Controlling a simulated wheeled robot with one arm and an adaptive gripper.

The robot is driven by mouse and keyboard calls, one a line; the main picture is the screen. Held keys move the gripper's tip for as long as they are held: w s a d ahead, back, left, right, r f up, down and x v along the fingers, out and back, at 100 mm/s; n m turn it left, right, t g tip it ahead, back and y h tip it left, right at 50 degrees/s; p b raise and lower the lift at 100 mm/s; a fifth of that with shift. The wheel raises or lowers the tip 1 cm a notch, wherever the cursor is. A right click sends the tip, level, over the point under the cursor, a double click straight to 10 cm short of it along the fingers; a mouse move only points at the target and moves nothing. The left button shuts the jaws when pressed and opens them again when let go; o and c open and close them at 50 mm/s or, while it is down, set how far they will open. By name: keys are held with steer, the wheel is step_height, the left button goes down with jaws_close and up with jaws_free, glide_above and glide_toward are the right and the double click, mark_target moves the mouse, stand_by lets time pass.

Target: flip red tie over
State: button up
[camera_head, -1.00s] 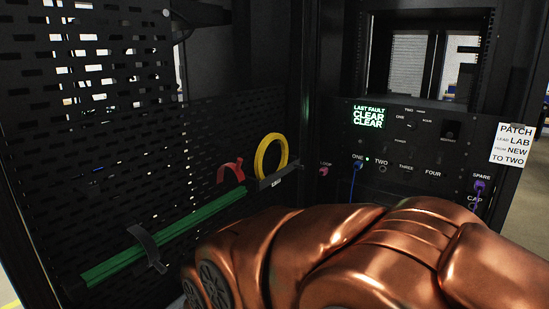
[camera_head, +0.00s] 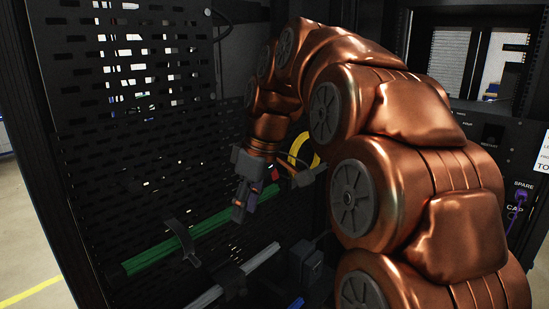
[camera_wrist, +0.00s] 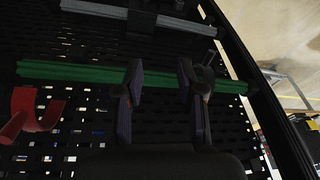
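The red tie (camera_wrist: 35,112) is a curved red band at the left of the wrist view, beside the green cable bundle (camera_wrist: 75,72). In the head view only a small red patch of the tie (camera_head: 275,174) shows beside my gripper; my arm and gripper hide the rest. My gripper (camera_wrist: 165,80) is open, with its two fingers apart over the green bundle and nothing clearly held between them. In the head view my gripper (camera_head: 253,203) is in front of the perforated panel, near the bundle (camera_head: 190,234). Whether the fingers touch the bundle cannot be told.
A dark strap (camera_head: 180,240) crosses the green bundle. A yellow loop (camera_head: 301,148) hangs behind my arm. A grey bundle (camera_head: 245,268) runs below. The perforated panel (camera_head: 95,180) stands behind. The patch panel at right is mostly hidden by my arm.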

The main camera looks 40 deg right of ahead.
steer(key=w+d+r+n+t, duration=0.3)
steer(key=w+d+r+n, duration=0.1)
steer(key=d+r, duration=0.8)
steer(key=shift+h, duration=0.3)
steer(key=shift+d+b+x, duration=0.2)
steer(key=shift+b+x, duration=0.1)
steer(key=shift+x, duration=1.1)
steer(key=shift+d+b+x, duration=0.2)
steer(key=shift+b+x, duration=0.1)
steer(key=shift+x, duration=1.1)
steer(key=shift+d+b+x, duration=0.15)
steer(key=shift+b+x, duration=0.15)
steer(key=shift+x, duration=1.15)
steer(key=shift+s+f, duration=0.15)
steer(key=shift+s, duration=0.05)
jaws_close()
